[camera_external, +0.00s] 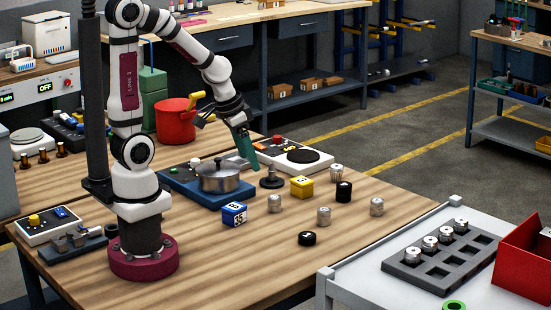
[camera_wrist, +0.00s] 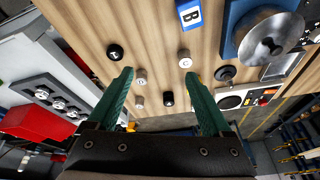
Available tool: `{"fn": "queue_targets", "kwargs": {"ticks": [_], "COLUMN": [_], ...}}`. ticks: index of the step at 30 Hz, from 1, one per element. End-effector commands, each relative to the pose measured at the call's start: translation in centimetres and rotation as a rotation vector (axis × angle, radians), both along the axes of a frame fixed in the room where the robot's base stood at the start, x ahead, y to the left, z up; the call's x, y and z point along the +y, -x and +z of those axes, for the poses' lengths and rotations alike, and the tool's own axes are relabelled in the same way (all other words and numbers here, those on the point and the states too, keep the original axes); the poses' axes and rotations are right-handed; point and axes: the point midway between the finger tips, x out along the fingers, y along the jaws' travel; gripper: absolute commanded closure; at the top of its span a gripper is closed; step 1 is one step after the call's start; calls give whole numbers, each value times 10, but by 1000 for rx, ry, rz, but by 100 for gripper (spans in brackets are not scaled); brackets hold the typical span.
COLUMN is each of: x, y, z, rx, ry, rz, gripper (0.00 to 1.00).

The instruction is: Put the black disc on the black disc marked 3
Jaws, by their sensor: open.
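A low black disc (camera_external: 307,239) with a pale mark on top lies on the wooden table, toward its front edge; it also shows in the wrist view (camera_wrist: 115,52). A taller black round piece (camera_external: 344,192), also with a pale mark on top, stands farther back and right; it shows in the wrist view (camera_wrist: 168,99). I cannot read either mark, so I cannot tell which is the 3. My gripper (camera_external: 252,163) is raised above the table near the pot, left of both. Its green fingers (camera_wrist: 158,71) are apart, with nothing held between them.
Several silver cylinders (camera_external: 324,216), a yellow cube (camera_external: 302,188) and a blue cube (camera_external: 233,214) stand around the black pieces. A knobbed dark disc (camera_external: 271,183) is beside the metal pot (camera_external: 220,180). A grey rack (camera_external: 398,264) is at right.

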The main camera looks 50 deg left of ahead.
Motion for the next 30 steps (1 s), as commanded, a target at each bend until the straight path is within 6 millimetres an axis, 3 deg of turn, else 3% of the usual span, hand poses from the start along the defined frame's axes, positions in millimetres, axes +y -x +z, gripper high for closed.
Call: {"fn": "queue_targets", "kwargs": {"ticks": [1,4,6,9,30], "x": [16,47,61,71,72], "y": [37,108,140,162,164], "z": [13,29,35,40,40], "rx": [70,230,304,357,364], "ry": [-46,-148,-199,-236,-241], "rz": [-29,-80,-99,-113,-118], "gripper": [16,16,16,16,16]}}
